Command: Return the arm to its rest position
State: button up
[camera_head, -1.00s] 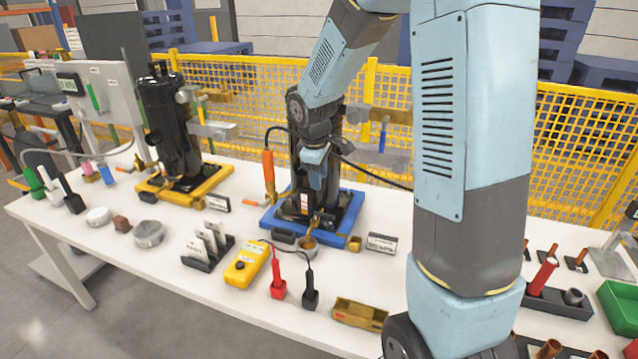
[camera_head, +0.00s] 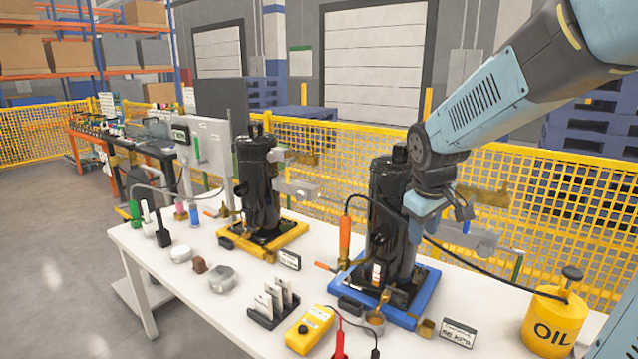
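My arm reaches in from the upper right. Its end, my gripper (camera_head: 428,214), is in front of the right side of a black compressor (camera_head: 388,215) and hides part of it. I cannot tell whether the two touch. The fingers are small and seen from the side, so their opening is unclear; no object shows in them. The compressor stands upright on a blue pallet (camera_head: 425,300).
A second black compressor (camera_head: 258,185) stands on a yellow pallet (camera_head: 285,245) to the left. A yellow oil can (camera_head: 553,322) is at the right. A yellow multimeter (camera_head: 310,330) lies in front on the white table (camera_head: 200,305). Yellow mesh fencing (camera_head: 340,150) runs behind.

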jog(key=s+r+m+t, duration=0.1)
jog(key=s+r+m, duration=0.2)
jog(key=s, duration=0.5)
jog(key=s+d+r+m+t+y, duration=0.1)
jog(key=s+r+m, duration=0.2)
jog(key=s, duration=0.6)
jog(key=shift+r, duration=0.45)
jog(key=shift+s+d, duration=0.1)
